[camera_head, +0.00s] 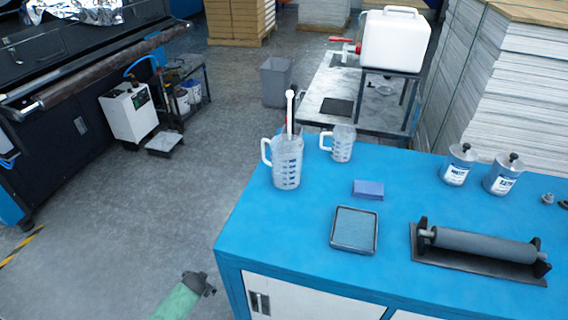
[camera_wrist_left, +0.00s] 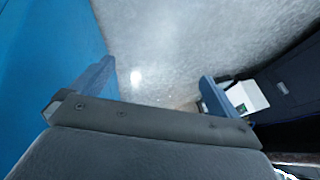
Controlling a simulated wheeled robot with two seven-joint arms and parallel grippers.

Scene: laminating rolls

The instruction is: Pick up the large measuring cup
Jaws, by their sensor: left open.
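The large measuring cup (camera_head: 287,165) is clear with blue markings and a white handle on its left. It stands upright near the left back edge of the blue cabinet top, with a white-handled stick-like tool (camera_head: 290,112) rising from it. A smaller measuring cup (camera_head: 342,145) stands behind it to the right. My left gripper (camera_head: 203,283) is low in front of the cabinet's left side, well apart from the cup. In the left wrist view it (camera_wrist_left: 158,78) is open and empty, with floor showing between its fingers. My right gripper is out of view.
The blue cabinet top (camera_head: 260,219) also holds a square tray (camera_head: 354,230), a small blue block (camera_head: 368,189), a roller on a stand (camera_head: 482,246) and two lidded cans (camera_head: 458,164) (camera_head: 503,174).

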